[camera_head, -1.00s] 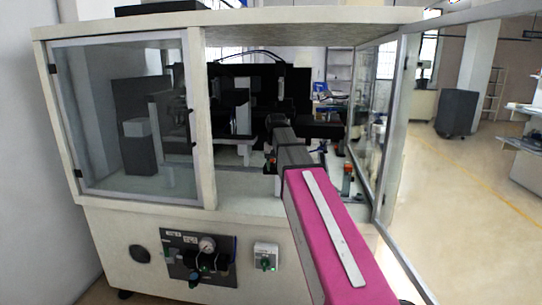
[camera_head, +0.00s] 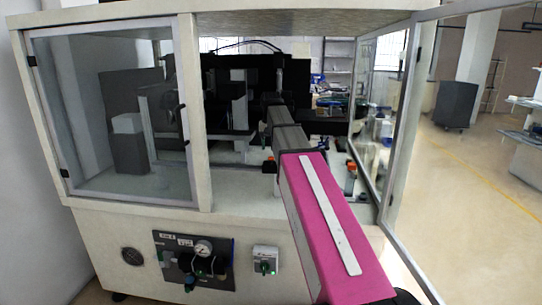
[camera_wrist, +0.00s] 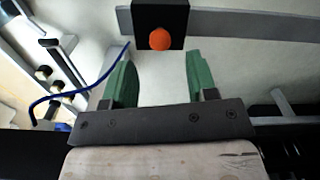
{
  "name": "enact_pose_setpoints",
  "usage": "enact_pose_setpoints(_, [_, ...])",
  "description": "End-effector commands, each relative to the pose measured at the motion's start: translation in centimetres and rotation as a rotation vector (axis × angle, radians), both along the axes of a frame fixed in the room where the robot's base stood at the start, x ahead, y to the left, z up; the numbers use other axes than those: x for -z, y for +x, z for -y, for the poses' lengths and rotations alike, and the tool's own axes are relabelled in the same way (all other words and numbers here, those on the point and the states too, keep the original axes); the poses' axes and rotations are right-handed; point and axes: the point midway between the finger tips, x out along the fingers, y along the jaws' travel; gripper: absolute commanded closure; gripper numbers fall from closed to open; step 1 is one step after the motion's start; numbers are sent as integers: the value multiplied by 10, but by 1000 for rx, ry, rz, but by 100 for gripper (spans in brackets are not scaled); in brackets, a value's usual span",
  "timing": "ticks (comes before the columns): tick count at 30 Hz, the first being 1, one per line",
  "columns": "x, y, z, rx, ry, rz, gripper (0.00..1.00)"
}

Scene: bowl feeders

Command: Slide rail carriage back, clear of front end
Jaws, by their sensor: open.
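In the wrist view a black block with an orange ball knob (camera_wrist: 160,39), which looks like the rail carriage (camera_wrist: 148,14), sits on a grey rail (camera_wrist: 255,23) at the top of the picture. The rail runs off to the right. My gripper (camera_wrist: 160,72) has two green fingers, spread apart with nothing between them. The knob lies just beyond the fingertips, roughly centred between them and not touched. In the head view my pink arm reaches through the open front of the cabinet, and I cannot make out the carriage or my fingers there.
The white cabinet (camera_head: 95,230) has a glass panel (camera_head: 110,120) at left and an open glass door (camera_head: 405,110) close to the right of my arm. A blue cable (camera_wrist: 85,90) curves left of my fingers. Small orange-topped fittings (camera_head: 350,168) stand inside the cabinet.

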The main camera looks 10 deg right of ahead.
Motion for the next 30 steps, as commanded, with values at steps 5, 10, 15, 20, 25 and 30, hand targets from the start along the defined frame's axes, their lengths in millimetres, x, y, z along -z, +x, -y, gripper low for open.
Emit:
enact_pose_setpoints(5, [27,-1,0,0,0,-1,47])
enact_pose_setpoints(10, [40,0,0,0,0,-1,47])
enact_pose_setpoints(15, [44,0,0,0,0,0,47])
enact_pose_setpoints(20, [44,0,0,0,0,0,47])
enact_pose_setpoints(25, [44,0,0,0,0,0,86])
enact_pose_setpoints(30, [44,0,0,0,0,0,100])
